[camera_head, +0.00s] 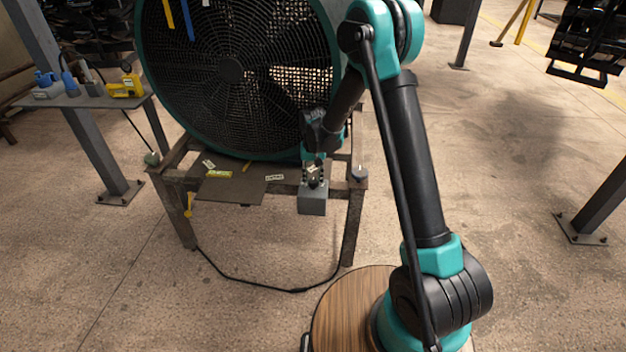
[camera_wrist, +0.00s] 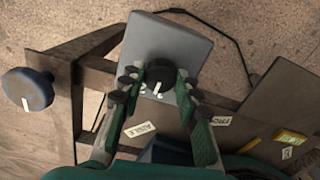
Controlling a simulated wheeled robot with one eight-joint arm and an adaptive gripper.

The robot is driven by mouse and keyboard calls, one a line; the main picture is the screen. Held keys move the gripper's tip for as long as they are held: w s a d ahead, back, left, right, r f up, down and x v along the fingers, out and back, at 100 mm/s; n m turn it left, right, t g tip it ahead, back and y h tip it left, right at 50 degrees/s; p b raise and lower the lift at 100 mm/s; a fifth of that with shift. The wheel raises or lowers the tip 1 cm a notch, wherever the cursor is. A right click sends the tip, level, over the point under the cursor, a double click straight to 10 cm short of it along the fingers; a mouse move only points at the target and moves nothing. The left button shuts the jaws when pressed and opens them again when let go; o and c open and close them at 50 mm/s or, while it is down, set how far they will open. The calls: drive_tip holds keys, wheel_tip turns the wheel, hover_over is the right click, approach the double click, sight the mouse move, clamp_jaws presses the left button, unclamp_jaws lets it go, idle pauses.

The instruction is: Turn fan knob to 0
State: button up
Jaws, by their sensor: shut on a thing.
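The fan (camera_head: 232,70) is a large round teal-rimmed drum with a black grille, on a rusty metal stand. Its control box (camera_head: 313,204) is a small grey box at the front of the stand. In the wrist view the grey box (camera_wrist: 180,40) carries a round black knob (camera_wrist: 160,74) with a white pointer mark. My gripper (camera_wrist: 158,84) has its two fingers on either side of the knob and is shut on it. In the head view my gripper (camera_head: 313,172) is above the box and hides the knob. Small white marks beside the knob are too small to read.
A blue-grey round knob (camera_wrist: 27,90) is on the stand at the left of the wrist view. A plate with labels (camera_head: 232,186) lies on the stand. A side table with tools (camera_head: 85,98) stands at left. A black cable (camera_head: 265,287) runs along the floor.

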sight(313, 181)
drive_tip(key=n, duration=1.2)
idle(0.6)
drive_tip(key=o, duration=1.2)
drive_tip(key=shift+c, duration=0.2)
drive_tip(key=shift+r, duration=0.1)
wheel_tip(313, 181, up, 12)
